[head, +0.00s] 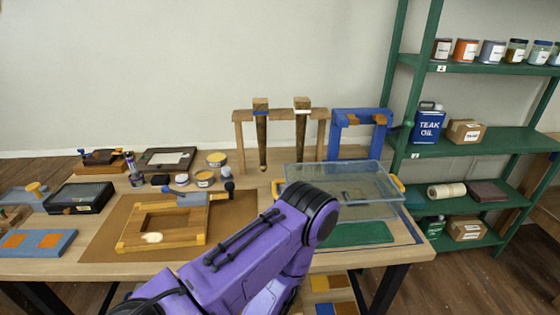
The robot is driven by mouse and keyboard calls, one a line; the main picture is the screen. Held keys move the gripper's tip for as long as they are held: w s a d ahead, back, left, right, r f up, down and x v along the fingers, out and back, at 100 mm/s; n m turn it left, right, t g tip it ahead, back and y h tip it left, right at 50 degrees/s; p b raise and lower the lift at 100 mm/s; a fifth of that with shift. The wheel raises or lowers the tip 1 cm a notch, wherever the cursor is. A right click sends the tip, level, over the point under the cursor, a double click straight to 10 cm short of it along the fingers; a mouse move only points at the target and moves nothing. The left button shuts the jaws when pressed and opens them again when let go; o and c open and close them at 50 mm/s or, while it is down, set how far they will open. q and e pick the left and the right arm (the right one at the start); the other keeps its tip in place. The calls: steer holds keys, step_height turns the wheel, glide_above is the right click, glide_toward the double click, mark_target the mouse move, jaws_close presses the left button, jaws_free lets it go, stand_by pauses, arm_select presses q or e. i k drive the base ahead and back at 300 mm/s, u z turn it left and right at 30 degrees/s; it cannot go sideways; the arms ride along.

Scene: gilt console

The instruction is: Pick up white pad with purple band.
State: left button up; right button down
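I cannot make out a white pad with a purple band for certain. A small cream-white rounded piece (152,237) lies at the front edge of the wooden frame (190,240), but no purple band shows on it. A small round pale item with a darker, purplish side (182,179) stands behind the brown mat, too small to tell what it is. My purple arm fills the lower middle and bends at a dark joint over the table's front. Neither gripper can be seen.
The brown mat (105,240) carries the frame and a grey-blue tool (192,199). A clear bin (360,212) with yellow handles stands at right, beside a green mat (355,235). A black box (80,198) sits at left. A green shelf (480,150) stands beyond.

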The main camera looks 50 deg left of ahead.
mark_target(181, 180)
steer(key=z, duration=1.15)
steer(key=k, duration=2.35)
steer(key=u, duration=1.05)
